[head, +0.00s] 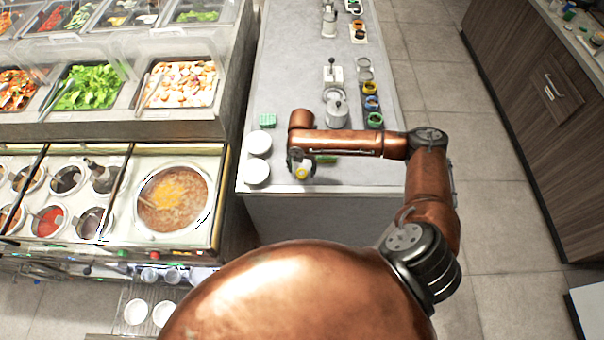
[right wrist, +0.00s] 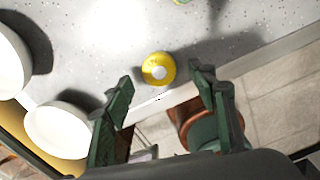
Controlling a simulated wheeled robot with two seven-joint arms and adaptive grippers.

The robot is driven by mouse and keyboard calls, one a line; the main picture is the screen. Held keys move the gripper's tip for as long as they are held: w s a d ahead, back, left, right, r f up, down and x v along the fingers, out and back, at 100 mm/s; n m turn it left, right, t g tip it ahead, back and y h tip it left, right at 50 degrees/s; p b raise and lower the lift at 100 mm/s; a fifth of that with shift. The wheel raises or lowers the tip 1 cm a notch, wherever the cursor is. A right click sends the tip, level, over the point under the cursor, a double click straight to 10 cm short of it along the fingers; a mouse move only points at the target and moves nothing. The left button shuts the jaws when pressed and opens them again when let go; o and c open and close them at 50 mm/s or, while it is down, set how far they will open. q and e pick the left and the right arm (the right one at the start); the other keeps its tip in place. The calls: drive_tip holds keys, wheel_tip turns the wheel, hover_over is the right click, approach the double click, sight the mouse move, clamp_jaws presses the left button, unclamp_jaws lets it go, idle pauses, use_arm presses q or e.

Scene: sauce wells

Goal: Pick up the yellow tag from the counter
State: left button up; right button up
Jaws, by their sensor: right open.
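The yellow tag (right wrist: 158,68) is a small round piece with a pale centre. It lies on the grey counter (right wrist: 105,50) near the front edge. In the head view the tag (head: 302,172) shows just below my right gripper (head: 301,163). In the right wrist view my right gripper (right wrist: 160,92) is open and empty, with its two dark green fingers apart. The tag lies just beyond the fingertips, between their lines, and none of it is gripped. My left gripper is not in view.
Two white bowls (head: 257,173) (head: 259,143) stand left of the tag, close to the left finger. A green block (head: 267,120) lies behind them. Metal containers and coloured rings (head: 371,103) stand farther back. The food station (head: 224,190) borders the counter at left.

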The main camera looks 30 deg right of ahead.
wheel_tip(320, 180, down, 2)
drive_tip(key=shift+f, duration=0.1)
drive_tip(key=shift+c, duration=0.4)
drive_tip(key=c, duration=1.1)
drive_tip(key=shift+o, duration=0.2)
drive_tip(key=shift+r, duration=0.2)
